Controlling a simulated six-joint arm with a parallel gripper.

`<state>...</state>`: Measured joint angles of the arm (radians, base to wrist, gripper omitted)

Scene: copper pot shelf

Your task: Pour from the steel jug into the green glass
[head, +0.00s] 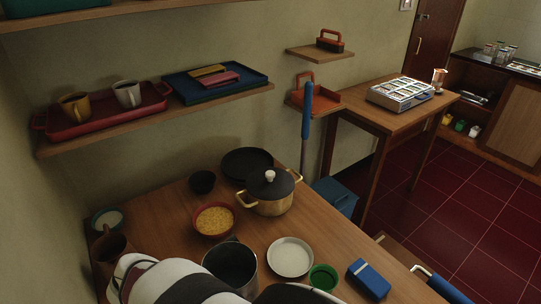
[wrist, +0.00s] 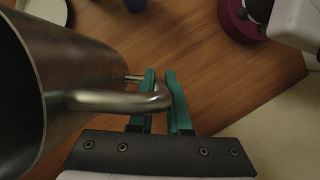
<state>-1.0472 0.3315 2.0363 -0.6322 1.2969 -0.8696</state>
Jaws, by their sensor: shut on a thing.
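The steel jug (head: 230,266) is at the front of the wooden table in the head view, its dark open mouth facing up; it looks about upright. The jug (wrist: 75,75) fills the left of the wrist view, with its handle (wrist: 115,101) reaching between the teal fingers of my gripper (wrist: 161,88). My gripper is shut on that handle. I cannot tell whether the jug's base touches the table. The green glass (head: 322,277) stands to the right of the jug, apart from it, beyond a white plate. My arm hides part of the table's front.
Around the jug are the white plate (head: 290,257), a red bowl of yellow food (head: 214,221), a lidded brass-coloured pot (head: 270,192) and a blue box (head: 368,278). A small dark bowl (head: 202,182) stands farther back. A shelf (head: 150,122) with trays hangs above.

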